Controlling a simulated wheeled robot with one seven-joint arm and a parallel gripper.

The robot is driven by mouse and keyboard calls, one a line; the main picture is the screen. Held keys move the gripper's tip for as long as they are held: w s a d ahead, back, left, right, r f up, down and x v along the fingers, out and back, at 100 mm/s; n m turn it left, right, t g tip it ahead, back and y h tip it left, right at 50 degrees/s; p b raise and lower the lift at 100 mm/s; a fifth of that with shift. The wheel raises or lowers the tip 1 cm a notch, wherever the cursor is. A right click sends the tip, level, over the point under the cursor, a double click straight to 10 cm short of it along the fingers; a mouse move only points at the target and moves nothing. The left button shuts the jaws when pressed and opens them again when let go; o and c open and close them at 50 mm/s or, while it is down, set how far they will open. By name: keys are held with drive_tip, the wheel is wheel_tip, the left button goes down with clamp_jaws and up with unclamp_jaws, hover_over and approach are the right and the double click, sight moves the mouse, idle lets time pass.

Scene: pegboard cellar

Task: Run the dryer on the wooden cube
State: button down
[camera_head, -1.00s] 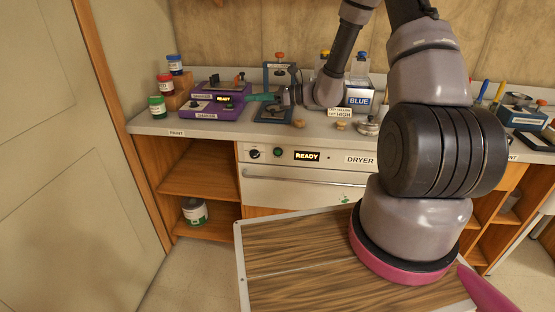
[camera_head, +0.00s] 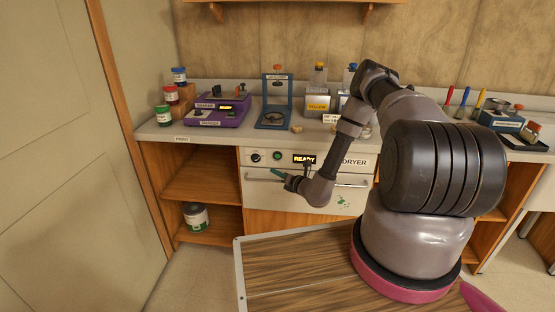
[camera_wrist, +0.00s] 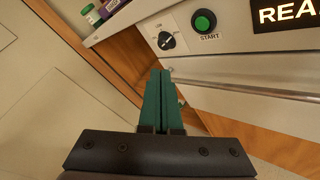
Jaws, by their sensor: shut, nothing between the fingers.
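The dryer (camera_head: 262,191) is a white front under the counter with a long bar handle (camera_head: 257,180). Its lit display (camera_head: 304,159) reads READY. A dark knob (camera_head: 256,157) and a green START button (camera_head: 277,156) sit left of the display. In the wrist view the START button (camera_wrist: 204,21) and the knob (camera_wrist: 166,40) are above and beyond the fingertips. My gripper (camera_head: 276,172) is shut and empty, in front of the dryer just below the START button, apparently not touching it. The wooden cube is not identifiable; the dryer door is closed.
On the counter are a purple shaker (camera_head: 219,113), a blue frame stand (camera_head: 275,108), a yellow-labelled container (camera_head: 318,103) and paint jars (camera_head: 163,115). Small round wooden pieces (camera_head: 297,129) lie near the counter's front edge. Open shelves (camera_head: 200,180) are left of the dryer.

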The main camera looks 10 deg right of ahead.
drive_tip(key=shift+w, duration=0.15)
approach(274, 156)
drive_tip(key=shift+s+a+x, duration=0.1)
drive_tip(key=shift+a+x, duration=0.05)
drive_tip(key=shift+x, duration=0.7)
drive_tip(key=shift+s+a+x, duration=0.1)
drive_tip(key=shift+a+x, duration=0.1)
drive_tip(key=shift+x, duration=0.6)
drive_tip(key=shift+s+a+x, duration=0.1)
drive_tip(key=shift+a+x, duration=0.05)
drive_tip(key=shift+x, duration=0.7)
drive_tip(key=shift+f, duration=0.15)
drive_tip(key=shift+w+d, duration=0.1)
drive_tip(key=shift+w, duration=0.3)
drive_tip(key=shift+w+d, duration=0.15)
drive_tip(key=shift+w, duration=0.25)
idle(0.9)
drive_tip(key=shift+s, duration=0.1)
drive_tip(key=shift+s+a, duration=0.25)
drive_tip(key=shift+s, duration=0.45)
drive_tip(key=shift+s, duration=0.1)
